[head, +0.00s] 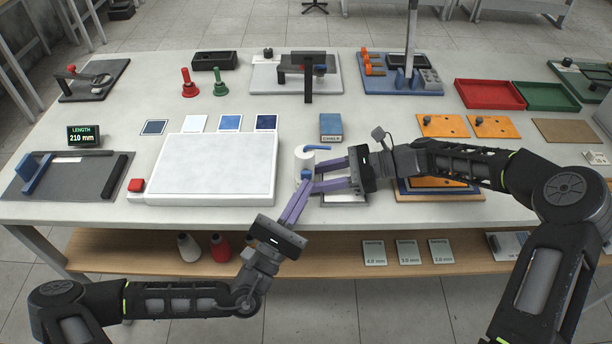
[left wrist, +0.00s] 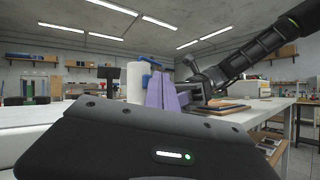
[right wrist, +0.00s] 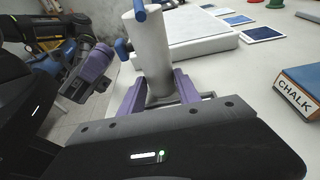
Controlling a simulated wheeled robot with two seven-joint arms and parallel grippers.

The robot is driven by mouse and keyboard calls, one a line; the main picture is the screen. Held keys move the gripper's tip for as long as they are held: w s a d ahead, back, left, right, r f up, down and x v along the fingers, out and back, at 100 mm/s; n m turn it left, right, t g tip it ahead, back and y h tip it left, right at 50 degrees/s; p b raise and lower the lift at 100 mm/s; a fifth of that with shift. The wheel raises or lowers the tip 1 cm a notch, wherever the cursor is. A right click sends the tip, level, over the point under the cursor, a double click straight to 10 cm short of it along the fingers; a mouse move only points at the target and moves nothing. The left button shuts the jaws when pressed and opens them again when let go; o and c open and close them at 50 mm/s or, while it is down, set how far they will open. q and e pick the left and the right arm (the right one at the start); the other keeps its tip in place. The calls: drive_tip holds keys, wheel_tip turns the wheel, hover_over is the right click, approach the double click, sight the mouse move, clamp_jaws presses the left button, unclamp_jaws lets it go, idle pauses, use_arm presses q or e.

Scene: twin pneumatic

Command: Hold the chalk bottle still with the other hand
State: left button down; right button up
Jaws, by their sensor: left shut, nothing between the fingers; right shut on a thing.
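The chalk bottle, a white upright cylinder (head: 300,159) with a blue lever on top and a blue part on its side, stands at the table's front, right of the white slab. It also shows in the right wrist view (right wrist: 152,55) and left wrist view (left wrist: 135,84). My right gripper (head: 316,176) is shut on it, with purple fingers on either side of its lower part. My left gripper (head: 305,183) is shut and empty, its fingertips close to the bottle's near side. It shows left of the bottle in the right wrist view (right wrist: 97,65). Contact cannot be told.
A blue block labelled CHALK (head: 331,128) stands just behind the bottle. The white slab (head: 215,170) lies to the left, with a red button (head: 136,185) at its corner. Orange plates (head: 443,126) lie to the right. A shelf (head: 340,252) runs below the table's front edge.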

use_arm(q)
drive_tip(key=shift+s, duration=0.35)
drive_tip(key=s, duration=0.5)
drive_tip(key=shift+d, duration=0.15)
idle(0.3)
idle(0.4)
use_arm(e)
drive_tip(key=o, duration=1)
drive_tip(key=shift+o, duration=0.2)
drive_tip(key=v, duration=1.2)
